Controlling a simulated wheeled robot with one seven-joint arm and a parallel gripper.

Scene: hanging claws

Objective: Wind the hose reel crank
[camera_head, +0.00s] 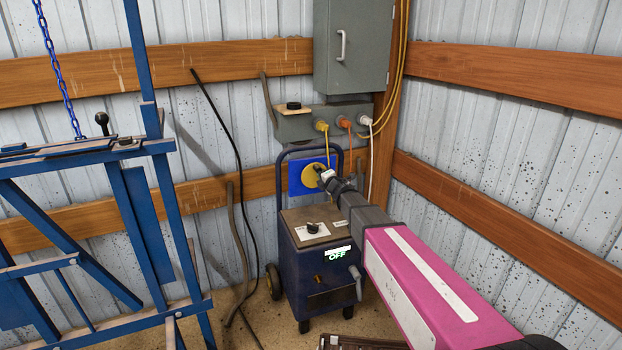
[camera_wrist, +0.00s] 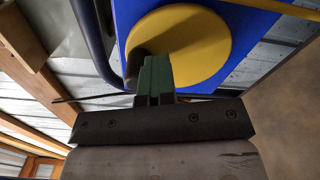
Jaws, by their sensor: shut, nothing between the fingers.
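A yellow disc (camera_head: 311,177) sits on a blue plate (camera_head: 295,172) at the back, above the dark blue wheeled machine. It looks like the hose reel. In the wrist view the yellow disc (camera_wrist: 205,40) fills the top middle, on the blue plate (camera_wrist: 250,18). My gripper (camera_head: 322,172) is in front of the disc's right part. In the wrist view my gripper (camera_wrist: 154,62) is shut and empty, its fingertips overlapping the disc's lower left. A dark patch on the disc lies behind the fingertips; I cannot tell whether it is the crank or a shadow. Contact is unclear.
The machine (camera_head: 320,250) has a knob on top and an "OFF" display. A grey socket box (camera_head: 300,122) with plugged cables is behind it, under a grey cabinet (camera_head: 350,50). A blue metal frame (camera_head: 140,220) stands at left. Wooden rails (camera_head: 500,75) line the corrugated walls.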

